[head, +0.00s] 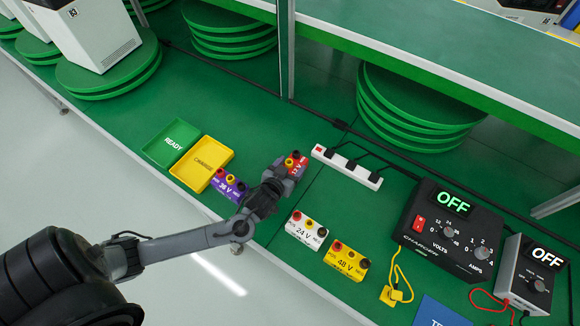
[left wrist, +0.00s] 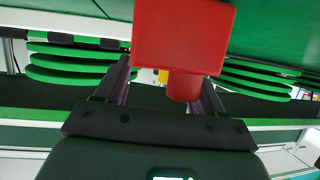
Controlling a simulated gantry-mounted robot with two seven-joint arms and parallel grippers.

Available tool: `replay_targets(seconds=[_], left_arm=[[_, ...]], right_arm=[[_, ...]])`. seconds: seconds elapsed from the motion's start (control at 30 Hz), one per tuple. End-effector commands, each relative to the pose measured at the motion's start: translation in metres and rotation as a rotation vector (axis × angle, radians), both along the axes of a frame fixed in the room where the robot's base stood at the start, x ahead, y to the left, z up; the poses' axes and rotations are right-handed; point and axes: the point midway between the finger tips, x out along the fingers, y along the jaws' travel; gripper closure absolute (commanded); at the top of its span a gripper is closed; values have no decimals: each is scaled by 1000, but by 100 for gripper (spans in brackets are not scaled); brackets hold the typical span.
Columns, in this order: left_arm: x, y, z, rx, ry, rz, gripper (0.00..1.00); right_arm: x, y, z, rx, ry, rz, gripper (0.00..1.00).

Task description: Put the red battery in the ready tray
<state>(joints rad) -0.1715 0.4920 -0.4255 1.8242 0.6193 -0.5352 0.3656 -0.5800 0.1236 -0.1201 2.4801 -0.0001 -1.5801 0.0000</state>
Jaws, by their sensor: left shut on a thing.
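The red battery (head: 299,161), with its terminals showing, is between the fingers of my left gripper (head: 283,174), which is shut on it. In the left wrist view the red battery (left wrist: 183,38) fills the space ahead of the fingers (left wrist: 165,92). Its height over the green bench cannot be told for sure. The green ready tray (head: 160,152) lies at the left on the bench, marked READY and empty. It is apart from the battery, with a yellow tray between. My right gripper is not in view.
The yellow tray (head: 187,179) touches or nearly touches the ready tray. A purple battery (head: 228,187) stands close by my left gripper. White (head: 306,231) and yellow (head: 346,262) batteries stand to the right. A power strip (head: 346,168) and a black power supply (head: 445,235) lie further right.

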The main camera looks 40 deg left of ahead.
Motion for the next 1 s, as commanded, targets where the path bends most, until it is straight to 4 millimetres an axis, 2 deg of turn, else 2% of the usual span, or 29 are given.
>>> replay_targets(seconds=[0.2, 0.23, 0.37, 0.77, 1.0], left_arm=[[1, 0, -1, 0, -5, 1, 98], [0, 0, -2, 0, -1, 0, 27], [0, 0, -2, 0, -1, 0, 7], [-1, 0, 1, 0, 0, 0, 5], [-29, -9, 13, -2, 2, -1, 5]], right_arm=[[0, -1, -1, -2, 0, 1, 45], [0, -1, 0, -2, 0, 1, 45], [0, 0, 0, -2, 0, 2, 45], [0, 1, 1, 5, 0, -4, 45], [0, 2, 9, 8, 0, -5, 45]])
